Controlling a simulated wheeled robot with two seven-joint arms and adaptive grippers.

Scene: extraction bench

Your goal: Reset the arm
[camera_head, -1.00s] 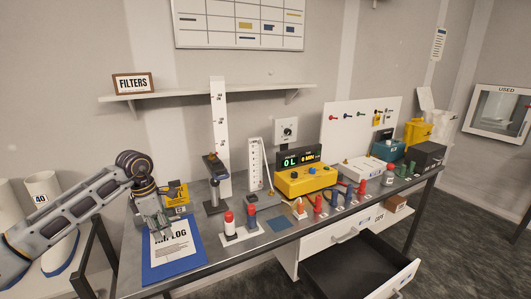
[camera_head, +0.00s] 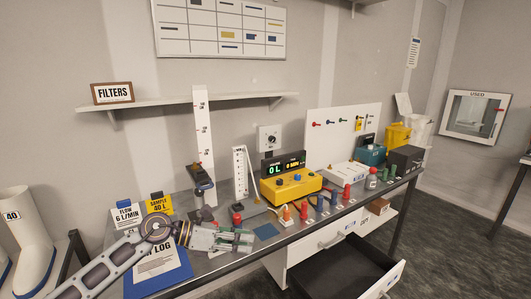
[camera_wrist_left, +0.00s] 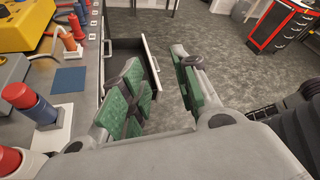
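My left gripper (camera_head: 250,240) reaches in from the left over the front of the bench, in front of the red-topped cylinders. Its wrist lies over the blue log clipboard (camera_head: 160,275) and hides part of it. In the left wrist view the green-padded fingers of the left gripper (camera_wrist_left: 165,85) stand apart with nothing between them. Beyond them are the open drawer (camera_wrist_left: 135,65) and grey floor. My right gripper is not in view.
A red-and-blue cylinder (camera_wrist_left: 30,103) stands close beside the left gripper, on the bench. A blue mat (camera_head: 265,230), yellow meter (camera_head: 290,185) and several small coloured parts lie to the right. The open black drawer (camera_head: 345,270) juts out in front.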

